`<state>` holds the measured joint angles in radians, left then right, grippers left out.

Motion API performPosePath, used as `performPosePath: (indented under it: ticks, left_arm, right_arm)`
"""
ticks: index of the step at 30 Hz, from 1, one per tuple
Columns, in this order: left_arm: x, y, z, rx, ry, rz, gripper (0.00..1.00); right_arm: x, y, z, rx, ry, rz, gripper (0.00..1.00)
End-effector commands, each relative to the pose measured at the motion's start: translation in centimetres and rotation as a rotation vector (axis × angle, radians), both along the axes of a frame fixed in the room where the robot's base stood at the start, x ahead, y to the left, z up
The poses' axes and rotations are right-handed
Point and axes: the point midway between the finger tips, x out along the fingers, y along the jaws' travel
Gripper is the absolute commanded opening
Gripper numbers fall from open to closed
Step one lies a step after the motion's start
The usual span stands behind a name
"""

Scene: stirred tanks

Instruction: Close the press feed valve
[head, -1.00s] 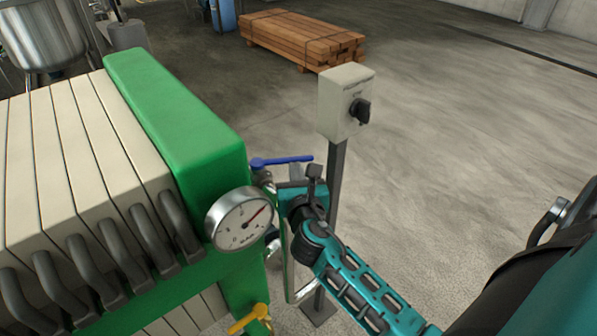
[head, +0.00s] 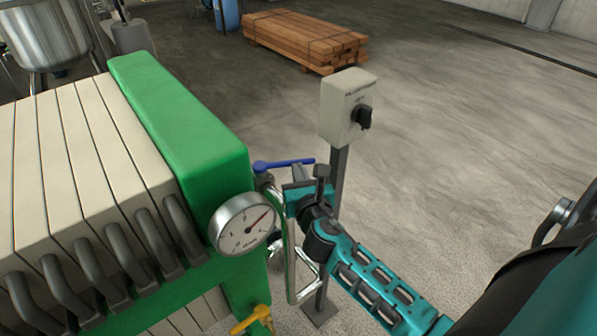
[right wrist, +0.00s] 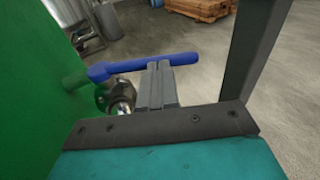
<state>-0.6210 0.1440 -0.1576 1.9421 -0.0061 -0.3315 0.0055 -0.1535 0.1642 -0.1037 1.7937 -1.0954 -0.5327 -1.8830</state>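A blue valve lever (head: 283,164) sticks out to the right from a fitting on the side of the green press frame (head: 185,130), beside a round gauge (head: 243,223). A yellow lever (head: 250,320) sits lower down on the same frame. My right gripper (head: 298,173) is beside the blue lever. In the right wrist view its two grey fingers (right wrist: 157,80) lie together, with their tips at the blue lever (right wrist: 150,65); I cannot tell if they touch it. The lever is not seen between them. My left gripper is not in view.
A switch box (head: 346,108) on a grey post (head: 336,185) stands close to the right of my right gripper. A timber stack (head: 305,40) lies on the floor behind. Floor to the right is open.

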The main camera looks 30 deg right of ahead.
Motion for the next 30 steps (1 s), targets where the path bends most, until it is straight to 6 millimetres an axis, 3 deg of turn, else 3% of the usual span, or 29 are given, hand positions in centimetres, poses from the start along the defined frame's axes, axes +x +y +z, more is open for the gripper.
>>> performPosePath:
  ticks: [16, 30]
  left_arm:
    - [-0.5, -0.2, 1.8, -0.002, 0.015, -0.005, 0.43]
    - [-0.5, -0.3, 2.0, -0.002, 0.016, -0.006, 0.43]
  right_arm:
    - [1.8, -1.8, 0.1, -0.006, 0.004, 0.261, 0.00]
    - [3.4, -2.5, 0.0, 0.001, 0.001, 0.252, 0.00]
